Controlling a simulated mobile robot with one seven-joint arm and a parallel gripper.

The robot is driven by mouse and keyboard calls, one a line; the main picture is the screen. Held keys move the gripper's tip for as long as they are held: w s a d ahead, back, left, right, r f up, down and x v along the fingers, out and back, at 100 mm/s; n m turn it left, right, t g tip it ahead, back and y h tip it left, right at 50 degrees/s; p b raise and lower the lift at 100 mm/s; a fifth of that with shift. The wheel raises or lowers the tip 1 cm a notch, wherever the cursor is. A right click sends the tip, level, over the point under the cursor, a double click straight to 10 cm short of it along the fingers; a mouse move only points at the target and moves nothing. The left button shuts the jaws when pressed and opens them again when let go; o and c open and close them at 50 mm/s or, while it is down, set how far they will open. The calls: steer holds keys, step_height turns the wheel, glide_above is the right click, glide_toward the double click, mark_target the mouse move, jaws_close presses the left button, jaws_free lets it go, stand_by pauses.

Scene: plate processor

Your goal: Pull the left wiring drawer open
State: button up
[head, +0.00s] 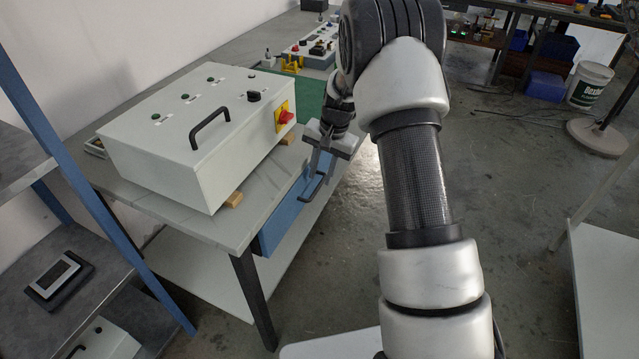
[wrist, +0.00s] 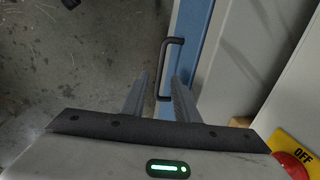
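The wiring drawer (head: 286,216) is a blue front under the grey table's near edge, with a dark bar handle (head: 313,187). It looks shut. In the wrist view the blue drawer front (wrist: 190,40) runs down the middle, and the handle (wrist: 165,60) stands out from it. My gripper (head: 319,170) is close to the handle, pointing down at it. In the wrist view my gripper (wrist: 162,76) is open, and part of the handle shows between its two fingers. I cannot tell whether a finger touches it.
A white control box (head: 205,130) with a black handle and a red switch (head: 284,117) stands on the table (head: 180,215) above the drawer. A blue-framed shelf (head: 75,165) is at the left. The floor (head: 350,270) in front of the drawer looks clear.

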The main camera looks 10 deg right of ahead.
mark_target(318, 187)
steer(key=shift+w+a+f, duration=0.1)
steer(key=shift+a+f, duration=0.05)
steer(key=shift+f, duration=0.7)
steer(key=shift+w+a+f, duration=0.1)
steer(key=shift+a+f, duration=0.05)
steer(key=shift+f, duration=0.7)
jaws_close()
